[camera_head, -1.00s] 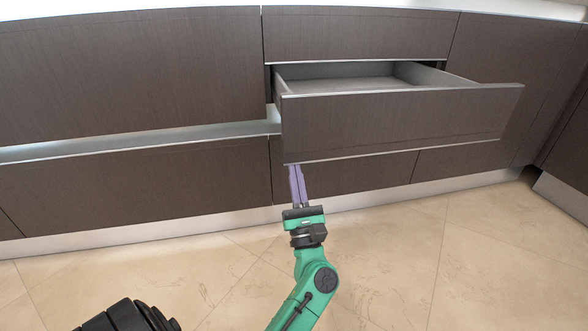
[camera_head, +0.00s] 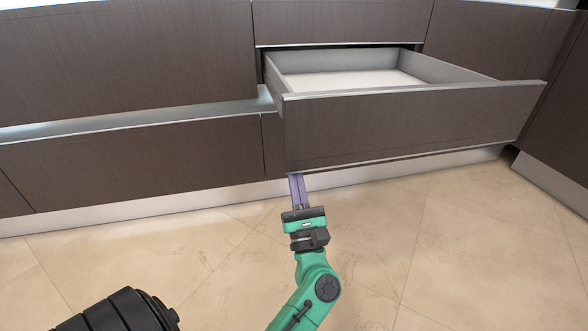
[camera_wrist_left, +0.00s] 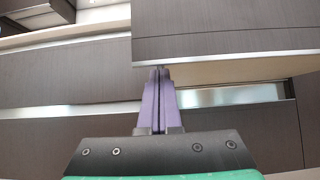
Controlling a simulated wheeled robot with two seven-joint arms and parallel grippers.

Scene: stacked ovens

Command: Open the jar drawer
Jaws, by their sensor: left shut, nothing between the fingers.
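The dark brown drawer (camera_head: 410,125) stands pulled out from the cabinet in the head view, with its pale inside showing and no jar seen there. My left gripper (camera_head: 296,178) is shut and empty, its purple fingers pointing up at the lower left corner of the drawer front. In the left wrist view the closed fingertips (camera_wrist_left: 159,73) are at the bottom edge of the drawer front (camera_wrist_left: 225,28), near its left corner. The tips are partly hidden by that edge, so I cannot tell whether they touch it. My right gripper is not in view.
A shut drawer front (camera_head: 335,22) lies above the open one. Closed brown cabinet fronts (camera_head: 130,165) run to the left, and a side cabinet (camera_head: 560,120) stands at the right. The tiled floor (camera_head: 440,250) in front is clear.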

